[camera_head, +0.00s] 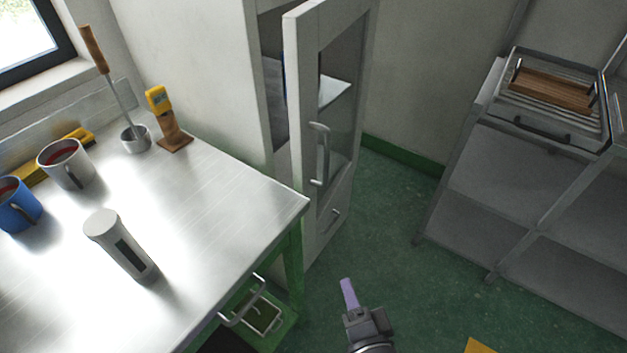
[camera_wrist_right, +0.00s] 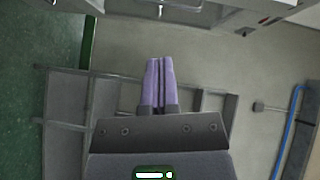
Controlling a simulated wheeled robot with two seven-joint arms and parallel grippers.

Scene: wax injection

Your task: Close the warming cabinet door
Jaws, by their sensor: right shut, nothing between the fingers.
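The warming cabinet (camera_head: 268,100) stands behind the table, with a shelf visible inside. Its glass-panelled door (camera_head: 297,110) stands open, swung out toward me. The door's handle (camera_head: 319,154) is a vertical grey bar on the face turned to the right. My right gripper (camera_head: 347,287) is shut and empty, low in front of the door and to its right, apart from it. In the right wrist view its purple fingers (camera_wrist_right: 157,82) are together with nothing between them. A grey handle (camera_wrist_right: 238,14) shows at the top of that view. My left gripper is not in view.
A metal table (camera_head: 210,230) at left holds a white cylinder (camera_head: 120,245), mugs (camera_head: 66,163), a ladle (camera_head: 135,138) and a yellow-topped tool (camera_head: 167,115). A rack (camera_head: 520,180) with a tray (camera_head: 548,130) stands right. Green floor (camera_head: 400,240) between is clear.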

